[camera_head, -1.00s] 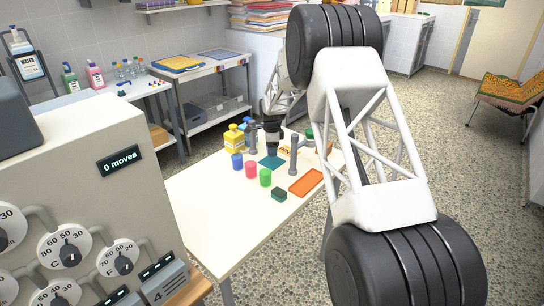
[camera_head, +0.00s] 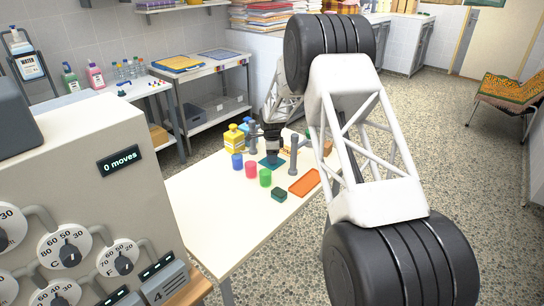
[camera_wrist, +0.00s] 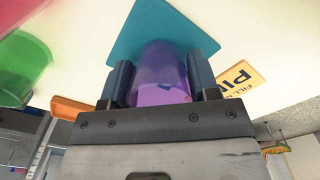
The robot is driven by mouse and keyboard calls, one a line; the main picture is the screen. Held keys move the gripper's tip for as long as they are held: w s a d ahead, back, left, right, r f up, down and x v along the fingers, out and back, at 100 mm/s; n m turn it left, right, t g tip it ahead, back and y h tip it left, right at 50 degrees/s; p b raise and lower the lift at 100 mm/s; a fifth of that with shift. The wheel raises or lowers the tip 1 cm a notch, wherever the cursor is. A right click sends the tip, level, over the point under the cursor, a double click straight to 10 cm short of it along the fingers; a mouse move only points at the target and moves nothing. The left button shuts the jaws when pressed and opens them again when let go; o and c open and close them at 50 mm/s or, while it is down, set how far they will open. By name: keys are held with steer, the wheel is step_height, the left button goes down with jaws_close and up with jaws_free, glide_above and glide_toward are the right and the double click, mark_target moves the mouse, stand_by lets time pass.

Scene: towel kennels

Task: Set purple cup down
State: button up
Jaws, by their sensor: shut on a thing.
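The purple cup (camera_wrist: 162,75) is between the two dark fingers of my gripper (camera_wrist: 160,85) in the wrist view. My gripper is shut on it. A teal mat (camera_wrist: 140,32) lies behind and around the cup in that view. In the head view my gripper (camera_head: 271,148) points down over the teal mat (camera_head: 268,164) on the white table. The cup cannot be made out there, and I cannot tell whether its base touches the mat.
Blue (camera_head: 237,161), pink (camera_head: 251,170) and green (camera_head: 265,178) cups stand in front of the mat. Grey posts (camera_head: 293,155) stand either side. A dark green block (camera_head: 279,195) and an orange tray (camera_head: 304,183) lie nearer. The table's near left part is clear.

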steer(key=shift+f, duration=0.1)
steer(key=o, duration=1)
steer(key=shift+r, duration=6.15)
